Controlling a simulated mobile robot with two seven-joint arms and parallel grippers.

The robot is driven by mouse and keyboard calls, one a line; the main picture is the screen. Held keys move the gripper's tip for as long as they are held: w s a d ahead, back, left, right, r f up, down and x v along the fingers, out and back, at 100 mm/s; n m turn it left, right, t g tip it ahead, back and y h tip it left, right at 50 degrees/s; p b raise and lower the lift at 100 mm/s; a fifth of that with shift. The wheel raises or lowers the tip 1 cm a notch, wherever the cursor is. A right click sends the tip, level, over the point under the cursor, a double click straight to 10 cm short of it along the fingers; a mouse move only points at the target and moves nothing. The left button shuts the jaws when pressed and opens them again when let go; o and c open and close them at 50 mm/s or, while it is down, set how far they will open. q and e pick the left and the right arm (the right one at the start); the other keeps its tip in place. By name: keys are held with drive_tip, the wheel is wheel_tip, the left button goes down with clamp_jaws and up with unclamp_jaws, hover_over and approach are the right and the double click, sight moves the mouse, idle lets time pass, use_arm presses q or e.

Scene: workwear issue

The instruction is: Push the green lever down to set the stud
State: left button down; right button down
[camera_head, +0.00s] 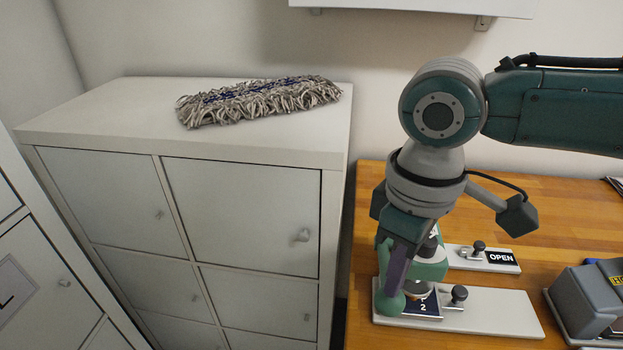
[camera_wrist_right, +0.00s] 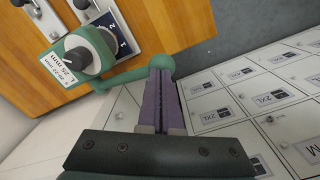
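The green lever (camera_wrist_right: 128,77) shows in the right wrist view as an arm reaching out from the green stud press (camera_wrist_right: 90,50) to a round green knob (camera_wrist_right: 162,65). In the head view the knob (camera_head: 389,303) is low, close to the white base plate (camera_head: 490,315). My right gripper (camera_head: 392,284) points down at the knob. Its purple fingers (camera_wrist_right: 161,82) lie side by side, shut, with their tips at the knob; I cannot tell if they touch it. My wrist and fingers hide part of the press (camera_head: 432,268) in the head view. My left gripper is out of view.
A second plate marked OPEN (camera_head: 500,258) lies behind the press on the wooden table (camera_head: 570,215). A grey device (camera_head: 588,300) stands at the right. A white cabinet (camera_head: 245,215) with a mop head (camera_head: 260,100) on top stands left of the table.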

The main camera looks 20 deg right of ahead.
drive_tip(key=shift+s+f, duration=0.15)
drive_tip(key=shift+f, duration=0.5)
drive_tip(key=shift+a+f+b, duration=0.1)
drive_tip(key=shift+f+b, duration=0.55)
drive_tip(key=shift+f, duration=0.1)
idle(0.3)
drive_tip(key=shift+r, duration=0.15)
wheel_tip(320, 180, up, 6)
drive_tip(key=p, duration=0.6)
drive_tip(key=shift+s+p, duration=0.1)
drive_tip(key=shift+p, duration=0.3)
wheel_tip(320, 180, up, 7)
drive_tip(key=p, duration=0.8)
